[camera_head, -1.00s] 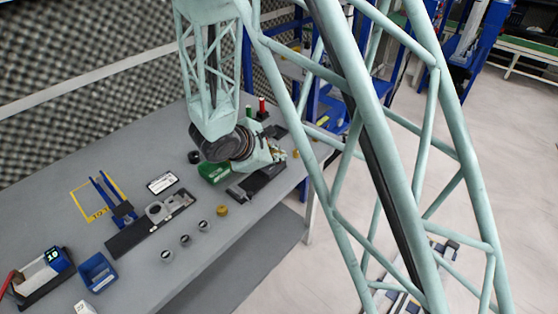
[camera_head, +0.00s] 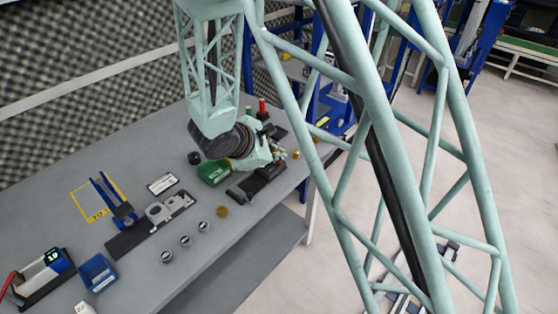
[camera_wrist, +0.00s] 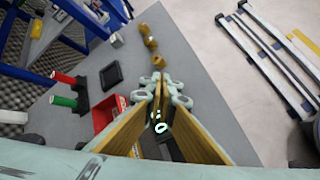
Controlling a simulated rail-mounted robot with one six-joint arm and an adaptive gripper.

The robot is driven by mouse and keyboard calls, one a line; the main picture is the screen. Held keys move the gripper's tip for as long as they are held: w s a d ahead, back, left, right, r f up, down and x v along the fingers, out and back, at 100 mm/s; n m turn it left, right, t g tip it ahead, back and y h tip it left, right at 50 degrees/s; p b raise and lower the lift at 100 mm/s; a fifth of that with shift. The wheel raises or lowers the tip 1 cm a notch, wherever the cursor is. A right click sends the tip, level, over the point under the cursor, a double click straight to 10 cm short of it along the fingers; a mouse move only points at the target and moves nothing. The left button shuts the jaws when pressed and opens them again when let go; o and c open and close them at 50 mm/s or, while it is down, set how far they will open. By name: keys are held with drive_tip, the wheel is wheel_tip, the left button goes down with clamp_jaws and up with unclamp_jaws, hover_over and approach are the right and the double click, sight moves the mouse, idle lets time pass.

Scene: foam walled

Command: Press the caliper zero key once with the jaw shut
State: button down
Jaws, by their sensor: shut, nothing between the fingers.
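My gripper (camera_head: 279,153) is at the right end of the grey bench, over a dark flat device (camera_head: 258,183). In the wrist view my gripper (camera_wrist: 158,88) is shut, its fingertips close together with nothing between them. Just below the fingers there, a small lit display (camera_wrist: 160,127) shows on a dark body. This seems to be the caliper, but its jaw and zero key are hidden or too small to make out. I cannot tell whether the fingertips touch it.
A green box (camera_head: 214,172) stands just left of the device. Red (camera_wrist: 65,78) and green (camera_wrist: 64,101) cylinders stand near a dark square pad (camera_wrist: 111,75). Several brass pieces (camera_wrist: 150,43) lie by the bench edge. A grey fixture (camera_head: 158,213) and small round pieces (camera_head: 185,241) lie further left.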

sight(280, 162)
drive_tip(key=shift+r, duration=0.4)
drive_tip(key=shift+r+p, duration=1.15)
drive_tip(key=shift+r, duration=1.25)
drive_tip(key=shift+d+r, duration=0.1)
drive_tip(key=s+d+r+m+g, duration=0.2)
drive_tip(key=s+d+r+m, duration=0.25)
drive_tip(key=d, duration=0.35)
drive_tip(key=s+d+r+m+g+h, duration=0.1)
drive_tip(key=s+d+r+m, duration=0.2)
drive_tip(key=s+d+r, duration=0.4)
drive_tip(key=s+d+r+m+g, duration=0.2)
drive_tip(key=s+d+r+m, duration=0.25)
drive_tip(key=d, duration=0.45)
drive_tip(key=s+a+r+m+y, duration=0.2)
drive_tip(key=s+r+m+y, duration=0.1)
drive_tip(key=s, duration=1)
drive_tip(key=s+a+r+m+t+y, duration=0.1)
drive_tip(key=s+a+r+m+y, duration=0.1)
drive_tip(key=s+r, duration=0.6)
drive_tip(key=s+m+y, duration=0.1)
drive_tip(key=s+m, duration=0.1)
drive_tip(key=s, duration=0.3)
drive_tip(key=shift+s+r+m+t, duration=0.15)
drive_tip(key=shift+s+m+t, duration=0.15)
drive_tip(key=shift+s+m, duration=0.1)
